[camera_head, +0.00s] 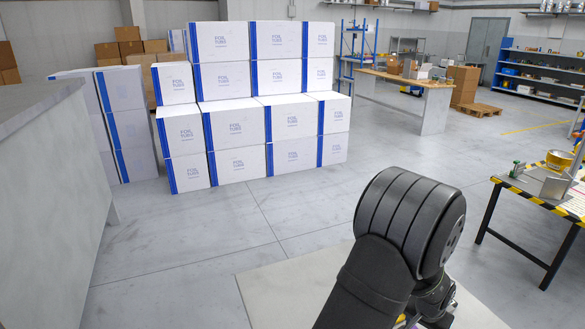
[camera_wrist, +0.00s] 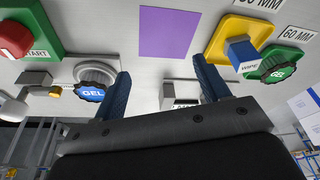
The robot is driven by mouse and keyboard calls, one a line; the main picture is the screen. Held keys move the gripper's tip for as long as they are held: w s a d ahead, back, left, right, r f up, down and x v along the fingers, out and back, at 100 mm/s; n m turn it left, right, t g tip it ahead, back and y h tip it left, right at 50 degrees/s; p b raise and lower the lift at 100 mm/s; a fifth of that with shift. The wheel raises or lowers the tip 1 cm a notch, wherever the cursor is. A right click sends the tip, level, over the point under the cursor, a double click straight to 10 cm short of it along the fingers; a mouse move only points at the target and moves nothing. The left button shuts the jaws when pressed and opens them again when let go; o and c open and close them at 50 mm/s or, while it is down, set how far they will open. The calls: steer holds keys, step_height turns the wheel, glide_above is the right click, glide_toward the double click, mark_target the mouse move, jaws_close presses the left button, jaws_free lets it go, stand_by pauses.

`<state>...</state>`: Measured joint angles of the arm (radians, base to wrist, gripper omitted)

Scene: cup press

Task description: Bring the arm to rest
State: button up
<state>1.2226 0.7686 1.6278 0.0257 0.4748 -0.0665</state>
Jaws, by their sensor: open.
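My gripper (camera_wrist: 163,88) shows in the wrist view as two dark blue fingers spread wide apart, open and with nothing held between them. Beyond the fingers is a pale surface with a purple square (camera_wrist: 168,32) on it. In the head view my arm's black links rise at the bottom right and are bent over at the top. My gripper's fingers are hidden there.
The head view shows stacked cartons (camera_head: 235,125), a striped-edge table (camera_head: 555,205) and clear floor.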

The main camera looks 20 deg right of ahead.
steer(key=shift+w+d+f, duration=0.1)
steer(key=shift+w+f, duration=0.75)
steer(key=shift+f, duration=0.65)
